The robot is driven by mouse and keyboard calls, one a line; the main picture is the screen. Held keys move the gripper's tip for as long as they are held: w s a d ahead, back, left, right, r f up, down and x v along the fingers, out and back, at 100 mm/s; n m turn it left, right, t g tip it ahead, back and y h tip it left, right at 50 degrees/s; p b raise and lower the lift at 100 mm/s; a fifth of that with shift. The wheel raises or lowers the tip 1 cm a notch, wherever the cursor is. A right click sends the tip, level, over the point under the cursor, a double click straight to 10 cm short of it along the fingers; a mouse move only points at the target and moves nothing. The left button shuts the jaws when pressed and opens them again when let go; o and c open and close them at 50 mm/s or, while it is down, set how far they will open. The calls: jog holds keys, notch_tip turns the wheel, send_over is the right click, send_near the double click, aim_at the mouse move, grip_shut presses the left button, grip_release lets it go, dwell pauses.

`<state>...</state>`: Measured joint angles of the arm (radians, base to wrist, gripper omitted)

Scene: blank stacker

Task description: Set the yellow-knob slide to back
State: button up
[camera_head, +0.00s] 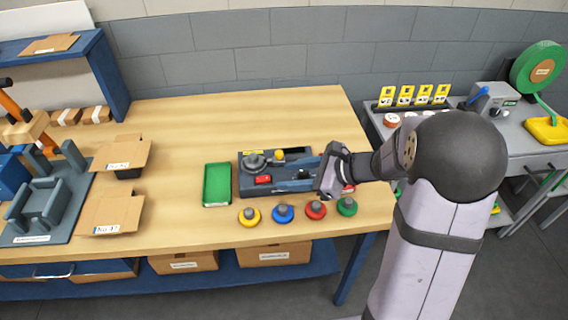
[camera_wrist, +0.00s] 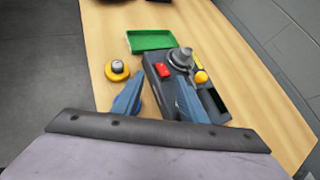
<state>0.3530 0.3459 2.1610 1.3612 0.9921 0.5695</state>
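The dark grey stacker unit (camera_head: 246,188) lies on the wooden table and also shows in the wrist view (camera_wrist: 155,82). Its yellow knob (camera_head: 279,154) sits on the far side of the unit's top, beside a yellow label. In the wrist view the yellow knob (camera_wrist: 201,77) is at one end of a dark slot, right of the fingers. My gripper (camera_head: 299,174) is over the right part of the unit, its blue fingers apart with nothing held between them. In the wrist view the gripper (camera_wrist: 158,92) is apart from the knob. The right finger hides part of the unit.
A grey round handle (camera_head: 256,162) and a red button (camera_head: 263,179) are on the unit. A green tray (camera_head: 217,184) stands left of it. A row of several coloured round knobs, including a yellow one (camera_head: 249,216), lies along the front. Cardboard boxes (camera_head: 121,153) stand further left.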

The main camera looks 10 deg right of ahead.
aim_at(280, 152)
jog(key=w+d+m+t, duration=0.1)
jog(key=w, duration=0.1)
jog(key=w+d+m+t+b, duration=0.1)
jog(key=w+d+m, duration=0.1)
jog(key=w+d+m+t, duration=0.1)
jog(key=w, duration=0.1)
jog(key=shift+d+r+m, duration=0.15)
jog(key=shift+m, duration=0.15)
jog(key=shift+p+x, duration=0.75)
jog(key=shift+x, duration=2.9)
